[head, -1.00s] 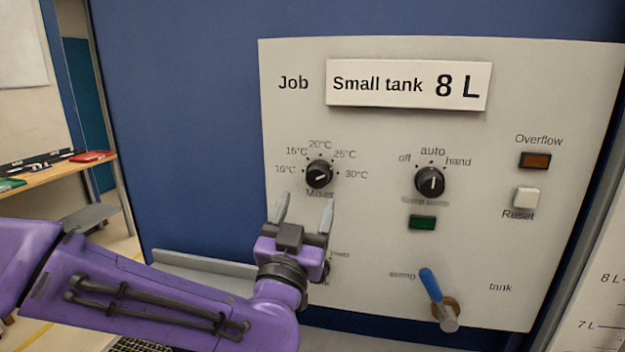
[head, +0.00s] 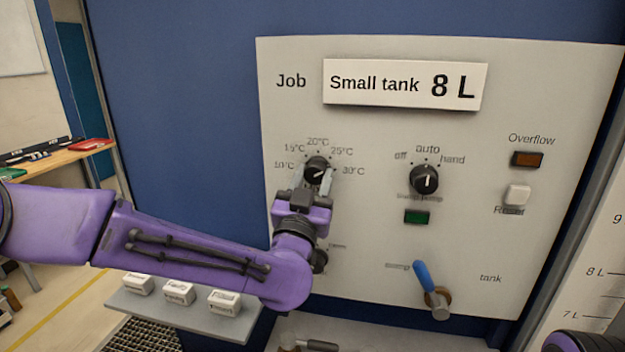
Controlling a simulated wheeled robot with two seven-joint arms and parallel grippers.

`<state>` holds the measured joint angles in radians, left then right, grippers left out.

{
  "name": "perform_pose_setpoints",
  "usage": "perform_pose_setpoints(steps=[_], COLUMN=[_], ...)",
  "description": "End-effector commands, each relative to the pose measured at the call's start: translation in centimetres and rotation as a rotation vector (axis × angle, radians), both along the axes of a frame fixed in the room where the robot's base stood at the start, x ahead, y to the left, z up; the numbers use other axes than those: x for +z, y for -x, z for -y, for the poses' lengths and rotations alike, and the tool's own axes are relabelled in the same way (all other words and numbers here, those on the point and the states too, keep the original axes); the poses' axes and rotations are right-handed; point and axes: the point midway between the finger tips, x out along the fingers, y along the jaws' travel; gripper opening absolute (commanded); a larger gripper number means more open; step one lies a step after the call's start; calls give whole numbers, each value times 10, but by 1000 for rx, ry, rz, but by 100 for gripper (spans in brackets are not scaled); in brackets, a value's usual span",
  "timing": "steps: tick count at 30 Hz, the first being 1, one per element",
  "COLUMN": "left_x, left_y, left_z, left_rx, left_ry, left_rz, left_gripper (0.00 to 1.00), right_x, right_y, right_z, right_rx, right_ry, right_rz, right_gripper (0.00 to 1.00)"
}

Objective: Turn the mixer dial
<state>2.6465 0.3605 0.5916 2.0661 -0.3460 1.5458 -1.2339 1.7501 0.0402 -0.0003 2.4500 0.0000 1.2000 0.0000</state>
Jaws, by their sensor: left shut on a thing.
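The mixer dial (head: 316,167) is a round black knob at the upper left of the grey panel (head: 380,130). Temperature marks from 10°C to 30°C run around it. A pale line shows on its face, but I cannot tell surely which mark it points to. My left gripper (head: 315,180) reaches up from below, with its fingers on either side of the dial and shut on it. The fingers and wrist hide the dial's lower edge and the label under it. My right gripper is out of view.
A second black dial (head: 424,180) and a green lamp (head: 418,217) are to the right. A blue-handled lever (head: 426,280) is below. A shelf (head: 190,312) with white blocks is lower left.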

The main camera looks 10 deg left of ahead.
Motion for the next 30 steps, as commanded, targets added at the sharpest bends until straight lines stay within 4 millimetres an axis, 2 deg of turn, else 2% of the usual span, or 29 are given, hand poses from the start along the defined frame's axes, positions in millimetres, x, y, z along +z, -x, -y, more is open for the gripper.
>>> perform_pose_setpoints(steps=[11,21,30], left_x=[-4,-3,-1], left_y=[0,0,0], left_z=[3,6,8], left_rx=[1,0,-2], left_ry=[141,447,726], left_rz=[2,3,4], left_gripper=[13,13,13], right_x=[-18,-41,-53], right_y=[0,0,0], right_z=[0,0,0], right_rx=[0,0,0], right_ry=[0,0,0], right_rz=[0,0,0], right_gripper=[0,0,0])
